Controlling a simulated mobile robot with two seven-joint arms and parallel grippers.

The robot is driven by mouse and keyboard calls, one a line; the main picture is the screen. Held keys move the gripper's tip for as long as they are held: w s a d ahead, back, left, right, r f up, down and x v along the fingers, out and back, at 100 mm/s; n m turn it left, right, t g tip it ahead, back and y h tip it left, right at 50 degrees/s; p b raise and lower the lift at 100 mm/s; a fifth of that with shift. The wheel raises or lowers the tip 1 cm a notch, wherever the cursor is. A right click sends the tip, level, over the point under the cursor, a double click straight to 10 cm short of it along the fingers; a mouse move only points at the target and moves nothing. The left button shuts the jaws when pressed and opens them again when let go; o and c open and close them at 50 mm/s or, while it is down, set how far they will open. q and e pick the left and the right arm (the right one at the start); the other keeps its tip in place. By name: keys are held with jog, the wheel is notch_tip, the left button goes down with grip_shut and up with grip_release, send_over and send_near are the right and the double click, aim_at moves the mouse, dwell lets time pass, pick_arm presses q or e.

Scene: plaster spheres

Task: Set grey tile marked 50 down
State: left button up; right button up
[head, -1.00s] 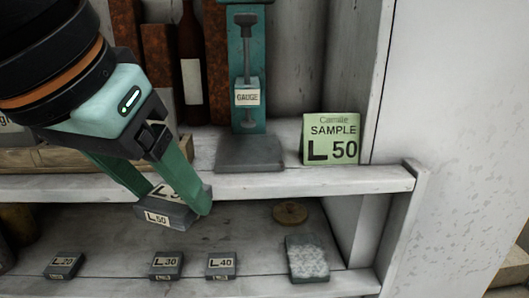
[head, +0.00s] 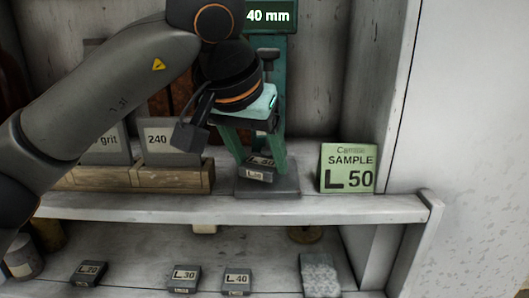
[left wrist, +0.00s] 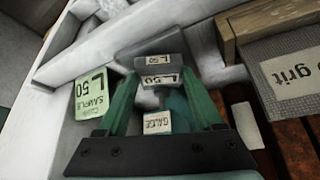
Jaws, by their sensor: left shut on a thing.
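The grey tile marked L50 (head: 258,174) is between the green fingers of my left gripper (head: 263,167), which is shut on it. It is over the flat grey plate (head: 286,188) of the gauge on the upper shelf. I cannot tell whether its underside touches the plate. In the left wrist view the tile (left wrist: 153,79) shows its L50 labels between the fingertips (left wrist: 156,84), with the GAUGE label (left wrist: 157,122) nearer the palm. My arm and gripper hide much of the gauge. My right gripper is not in view.
A green SAMPLE L50 card (head: 347,168) stands right of the plate. A wooden holder (head: 172,178) with grit sheets is to the left. The lower shelf bears tiles L20 (head: 89,272), L30 (head: 184,277) and L40 (head: 237,280), and a speckled block (head: 319,275).

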pick_arm(q)
jog(key=shift+w+d+f, duration=0.25)
jog(key=shift+w+f, duration=0.15)
jog(key=shift+w, duration=0.15)
jog(key=shift+w+d+f, duration=0.25)
jog(key=shift+w+f, duration=0.1)
jog(key=shift+w, duration=0.15)
jog(key=shift+a, duration=0.1)
jog(key=shift+f, duration=0.15)
jog(key=o, duration=1.5)
jog(key=shift+s+r, duration=0.1)
jog(key=shift+r, duration=0.25)
jog(key=v, duration=1.1)
jog(key=shift+s+a+r+p, duration=0.1)
jog(key=shift+s+r+p, duration=0.05)
jog(key=shift+r+p, duration=0.15)
